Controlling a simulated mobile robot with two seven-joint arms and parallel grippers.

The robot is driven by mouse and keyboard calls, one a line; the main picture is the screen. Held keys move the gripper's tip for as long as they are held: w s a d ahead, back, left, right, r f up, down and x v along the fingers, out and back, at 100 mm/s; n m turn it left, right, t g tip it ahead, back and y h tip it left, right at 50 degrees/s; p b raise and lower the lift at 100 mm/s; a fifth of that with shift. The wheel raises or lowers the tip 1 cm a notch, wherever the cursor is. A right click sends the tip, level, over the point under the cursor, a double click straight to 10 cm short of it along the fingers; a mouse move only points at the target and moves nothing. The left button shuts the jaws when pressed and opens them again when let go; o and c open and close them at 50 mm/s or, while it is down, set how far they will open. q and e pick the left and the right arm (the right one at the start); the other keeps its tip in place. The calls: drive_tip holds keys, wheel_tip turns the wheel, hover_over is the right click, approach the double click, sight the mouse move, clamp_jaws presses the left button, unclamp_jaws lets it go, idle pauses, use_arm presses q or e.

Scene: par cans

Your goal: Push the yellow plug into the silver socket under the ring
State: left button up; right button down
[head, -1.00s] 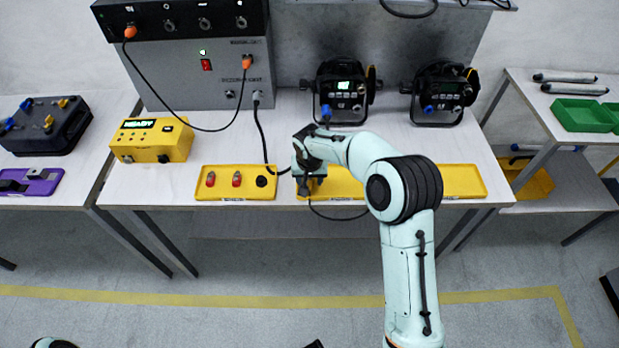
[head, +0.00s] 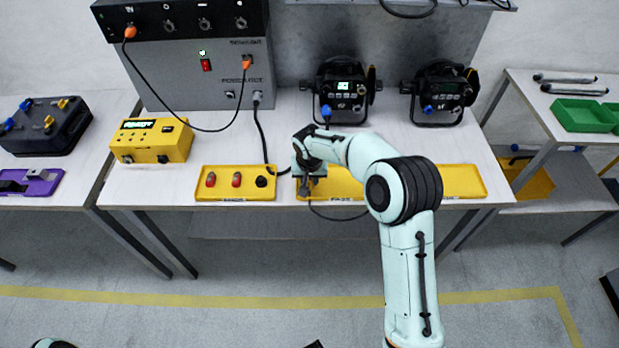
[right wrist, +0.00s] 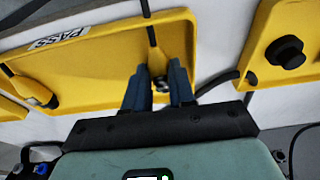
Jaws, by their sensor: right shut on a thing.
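My right gripper (head: 305,187) is low over the left end of the long yellow tray (head: 435,182). A black cable (head: 335,216) runs from there over the tray's front edge. A yellow plug-like end (right wrist: 42,98) with a black cable lies in the same tray. Several silver sockets (head: 204,23) line the top of the grey rack (head: 180,75). I cannot make out a ring mark. My left gripper is not visible.
Two black lamps (head: 341,90) (head: 440,92) with blue connectors stand behind the tray. A small yellow tray (head: 223,193) holds two red parts and a black one. A yellow tester box (head: 150,140) stands left. Orange plugs (head: 131,32) (head: 247,63) sit in the rack.

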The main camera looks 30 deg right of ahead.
sight(309, 181)
drive_tip(key=shift+r, duration=0.1)
drive_tip(key=shift+w+d+p+v, duration=0.15)
drive_tip(key=shift+p+v, duration=0.3)
drive_tip(key=shift+v, duration=0.35)
drive_tip(key=shift+w+d+p+v, duration=0.15)
drive_tip(key=shift+p+v, duration=0.25)
drive_tip(key=shift+v, duration=0.4)
drive_tip(key=shift+w+p+v, duration=0.15)
drive_tip(key=shift+p+v, duration=0.3)
drive_tip(key=shift+v, duration=0.4)
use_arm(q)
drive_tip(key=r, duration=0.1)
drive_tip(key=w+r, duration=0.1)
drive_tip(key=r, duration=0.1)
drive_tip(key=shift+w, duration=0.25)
